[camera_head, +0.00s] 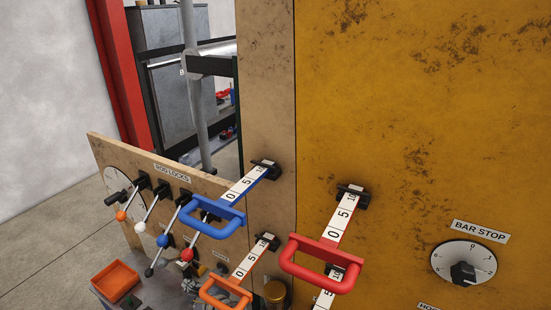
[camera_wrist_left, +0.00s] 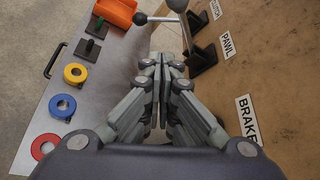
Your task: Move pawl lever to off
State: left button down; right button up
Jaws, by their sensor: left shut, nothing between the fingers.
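In the left wrist view, a white PAWL label (camera_wrist_left: 226,45) is on the wooden panel. Next to it is a black lever mount (camera_wrist_left: 203,57) with a grey rod, which I take as the pawl lever. The rod rises toward a dark ball (camera_wrist_left: 178,4) at the top edge. My left gripper (camera_wrist_left: 162,62) is shut and empty, with its fingertips just left of and below this mount. I cannot tell whether they touch the rod. The lever's on and off positions cannot be read. In the head view this area is small and cluttered. My right gripper is not in view.
A pale ball-ended lever (camera_wrist_left: 140,18) is close beyond my fingertips. The BRAKE label (camera_wrist_left: 248,118) is nearer. A table (camera_wrist_left: 45,105) at left holds an orange tray (camera_wrist_left: 115,12) and coloured rings. The blue (camera_head: 216,222), orange (camera_head: 222,298) and red (camera_head: 318,272) handles jut out.

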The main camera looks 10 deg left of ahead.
pick_arm(q)
jog(key=s+d+f+n+g+h, duration=0.1)
jog(key=s+d+n+g+h, duration=0.15)
jog(key=s+n, duration=0.45)
jog(key=s+d+f+n+g+h, duration=0.1)
jog(key=s+d+n+h, duration=0.15)
jog(key=s, duration=0.75)
jog(key=s+d+r+n+h, duration=0.6)
jog(key=s+d+r, duration=0.3)
jog(key=s, duration=0.5)
notch_tip(320, 180, down, 33)
jog(key=s+g+b, duration=0.2)
jog(key=b, duration=0.4)
jog(key=s+a+f+b, duration=0.3)
jog(key=s+f+b, duration=0.1)
jog(key=s+f, duration=1.2)
notch_tip(320, 180, down, 3)
jog(key=shift+f+g, duration=0.15)
jog(key=shift+g, duration=0.3)
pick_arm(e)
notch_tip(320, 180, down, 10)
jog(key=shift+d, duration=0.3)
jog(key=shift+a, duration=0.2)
